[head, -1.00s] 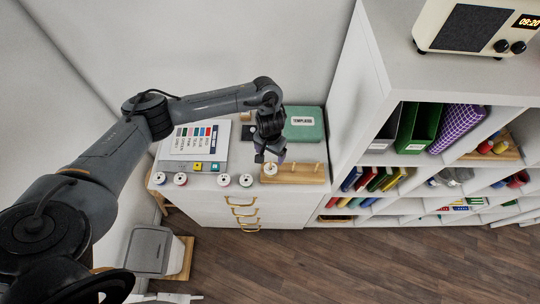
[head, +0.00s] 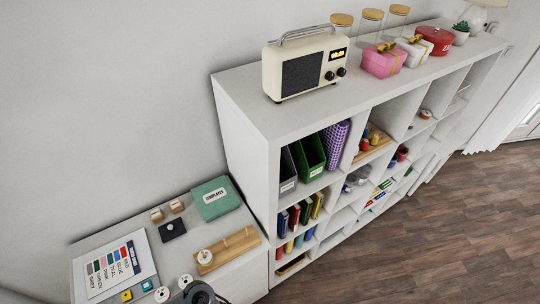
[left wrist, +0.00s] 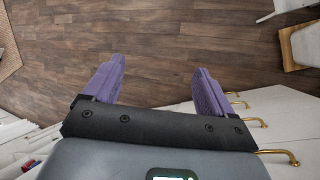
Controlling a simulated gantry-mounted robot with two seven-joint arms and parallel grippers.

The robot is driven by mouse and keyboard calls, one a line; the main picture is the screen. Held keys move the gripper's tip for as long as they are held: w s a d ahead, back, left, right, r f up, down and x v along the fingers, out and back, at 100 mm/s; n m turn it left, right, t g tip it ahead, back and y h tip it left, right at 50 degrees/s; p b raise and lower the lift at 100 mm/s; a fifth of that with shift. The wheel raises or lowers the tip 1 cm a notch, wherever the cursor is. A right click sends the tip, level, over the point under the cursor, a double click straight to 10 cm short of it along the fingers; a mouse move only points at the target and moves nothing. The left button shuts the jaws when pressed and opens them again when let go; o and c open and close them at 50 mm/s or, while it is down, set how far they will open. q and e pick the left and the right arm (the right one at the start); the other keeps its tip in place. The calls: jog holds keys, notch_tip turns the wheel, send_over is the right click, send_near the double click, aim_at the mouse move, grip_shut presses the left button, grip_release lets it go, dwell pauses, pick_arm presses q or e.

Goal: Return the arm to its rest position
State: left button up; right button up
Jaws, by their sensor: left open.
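My left gripper (left wrist: 160,66) shows in the left wrist view with its two purple fingers spread wide and nothing between them. Beyond the fingers is bare wooden floor, with the cabinet's brass drawer handles (left wrist: 277,155) to the right. In the head view only a dark part of my left arm shows at the bottom edge; the fingers are out of frame there. A white spool (head: 205,257) sits at the left end of the wooden peg rack (head: 238,246), with no gripper on it. My right gripper is in neither view.
The cabinet top holds a colour chart (head: 114,266), a green templates box (head: 215,198), a dark square (head: 172,230) and loose spools (head: 162,294). A white shelf unit (head: 245,112) with a radio (head: 305,66) on top stands to the right. Open floor (head: 440,215) lies in front.

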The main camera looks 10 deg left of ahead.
pick_arm(q)
jog(key=s+d+r+t+h, duration=0.2)
jog(key=d+r+h, duration=0.15)
jog(key=d, duration=0.45)
jog(key=w+r+n+t+y, duration=0.1)
jog(key=w+r+n+t, duration=0.1)
jog(key=w+r+t, duration=0.25)
jog(key=w+a+r+m+y, duration=0.1)
jog(key=a+r+m+y, duration=0.2)
jog(key=a, duration=0.8)
jog(key=w+a+r+m+y, duration=0.1)
jog(key=a+r+m+y, duration=0.2)
jog(key=a+r, duration=0.4)
jog(key=shift+a+r+y+p, duration=0.15)
jog(key=shift+a+y+p, duration=0.5)
jog(key=shift+a, duration=1.9)
jog(key=shift+t, duration=0.25)
